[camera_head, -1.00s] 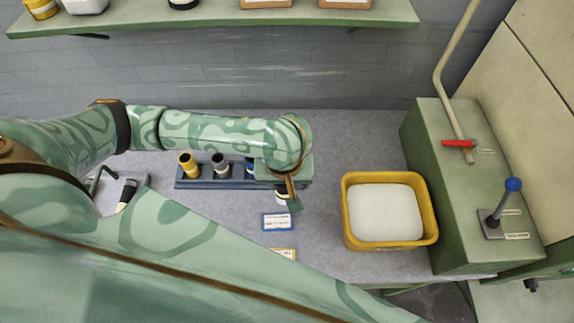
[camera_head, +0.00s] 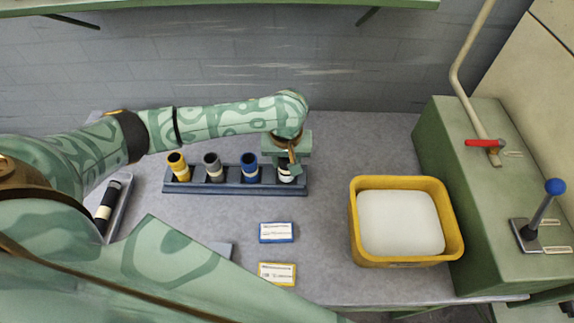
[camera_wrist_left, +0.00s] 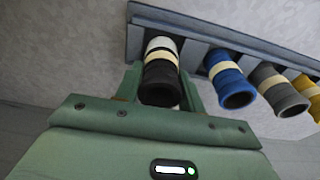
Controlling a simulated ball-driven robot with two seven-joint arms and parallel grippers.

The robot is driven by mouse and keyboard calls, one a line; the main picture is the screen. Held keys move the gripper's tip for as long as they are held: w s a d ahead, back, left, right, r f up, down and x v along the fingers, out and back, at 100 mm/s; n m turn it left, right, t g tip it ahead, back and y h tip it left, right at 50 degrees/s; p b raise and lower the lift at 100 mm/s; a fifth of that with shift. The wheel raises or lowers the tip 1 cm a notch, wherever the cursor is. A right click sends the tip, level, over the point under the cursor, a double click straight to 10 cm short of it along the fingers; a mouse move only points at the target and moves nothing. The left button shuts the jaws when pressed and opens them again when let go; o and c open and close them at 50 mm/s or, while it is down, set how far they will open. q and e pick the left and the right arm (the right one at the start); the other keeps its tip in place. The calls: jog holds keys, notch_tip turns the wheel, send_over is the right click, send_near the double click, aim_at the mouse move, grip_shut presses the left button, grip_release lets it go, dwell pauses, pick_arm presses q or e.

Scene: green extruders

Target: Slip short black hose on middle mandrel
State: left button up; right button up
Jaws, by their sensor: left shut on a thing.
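My left gripper (camera_head: 289,163) is at the right end of a dark blue rack (camera_head: 235,190). In the left wrist view its fingers (camera_wrist_left: 160,85) are shut on a short black hose (camera_wrist_left: 160,82). That hose has a cream band and a white part toward the rack; I cannot tell whether it is clear of the rack. In the head view the gripper mostly hides it. A blue hose (camera_head: 250,167), a grey hose (camera_head: 213,166) and a yellow hose (camera_head: 178,165) stand in the rack to its left. I cannot make out the middle mandrel. My right gripper is not in view.
A yellow tub (camera_head: 452,230) with white contents stands at right, beside a green machine (camera_head: 440,150) with a red valve handle (camera_head: 484,143) and a blue-knobbed lever (camera_head: 540,207). Two cards lie in front. A longer black hose (camera_head: 107,206) lies in a tray at left.

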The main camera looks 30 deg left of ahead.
pick_arm(q)
jog(key=shift+f, duration=0.9)
jog(key=shift+r, duration=0.2)
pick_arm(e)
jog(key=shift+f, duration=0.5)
pick_arm(q)
jog(key=shift+f, duration=0.1)
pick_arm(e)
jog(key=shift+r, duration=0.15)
pick_arm(q)
jog(key=o, duration=1)
jog(key=shift+o, duration=0.2)
notch_tip(320, 180, up, 12)
jog(key=s+p, duration=0.1)
jog(key=p, duration=0.5)
jog(key=shift+s+d, duration=0.15)
jog(key=shift+d, duration=0.15)
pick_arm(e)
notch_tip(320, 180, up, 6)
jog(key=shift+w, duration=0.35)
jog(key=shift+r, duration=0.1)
